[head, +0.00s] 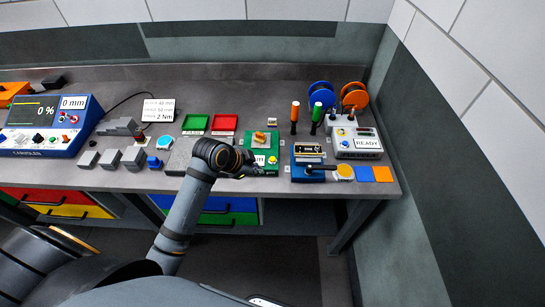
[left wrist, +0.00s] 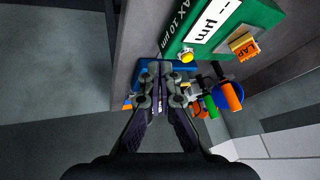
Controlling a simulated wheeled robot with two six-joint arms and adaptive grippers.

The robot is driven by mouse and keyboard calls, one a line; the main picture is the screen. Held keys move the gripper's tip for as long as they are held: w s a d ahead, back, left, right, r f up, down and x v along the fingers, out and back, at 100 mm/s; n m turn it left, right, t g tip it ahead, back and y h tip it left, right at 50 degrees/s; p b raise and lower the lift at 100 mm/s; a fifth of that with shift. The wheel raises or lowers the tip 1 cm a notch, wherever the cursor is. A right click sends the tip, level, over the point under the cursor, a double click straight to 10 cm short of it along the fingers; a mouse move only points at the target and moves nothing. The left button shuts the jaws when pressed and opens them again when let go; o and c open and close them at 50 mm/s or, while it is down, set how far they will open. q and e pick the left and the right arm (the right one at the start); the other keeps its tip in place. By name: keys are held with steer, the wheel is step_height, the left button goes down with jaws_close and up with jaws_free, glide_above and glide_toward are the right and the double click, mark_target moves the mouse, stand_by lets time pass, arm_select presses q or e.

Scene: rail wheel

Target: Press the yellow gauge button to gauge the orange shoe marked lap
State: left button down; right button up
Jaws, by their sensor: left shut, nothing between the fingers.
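In the head view the left gripper (head: 278,171) partly covers the gauge's front. My right gripper is not in view.
A blue device (head: 309,154) with a black lever and a grey box reading READY (head: 358,141) stand to the right. Orange and green handled tools (head: 295,115) stand behind. Grey blocks (head: 133,156) and red and green trays (head: 224,122) lie to the left.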

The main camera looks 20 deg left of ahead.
arm_select(q)
steer(key=w+d+r+m+t+h, duration=0.1)
steer(key=w+r+m+h, duration=0.1)
steer(key=w+r+m, duration=0.3)
steer(key=w+r, duration=0.1)
steer(key=w, duration=0.3)
steer(key=shift+w+d+r+m, duration=0.25)
steer(key=shift+w+d+m, duration=0.05)
steer(key=shift+w+m, duration=0.1)
steer(key=shift+f, duration=0.15)
steer(key=b, duration=0.7)
glide_above(270, 159)
step_height(270, 159, down, 8)
steer(key=shift+d+r, duration=0.15)
steer(key=shift+r, duration=0.05)
steer(key=shift+f, duration=0.55)
steer(key=shift+f+b, duration=0.3)
steer(key=shift+f, duration=0.1)
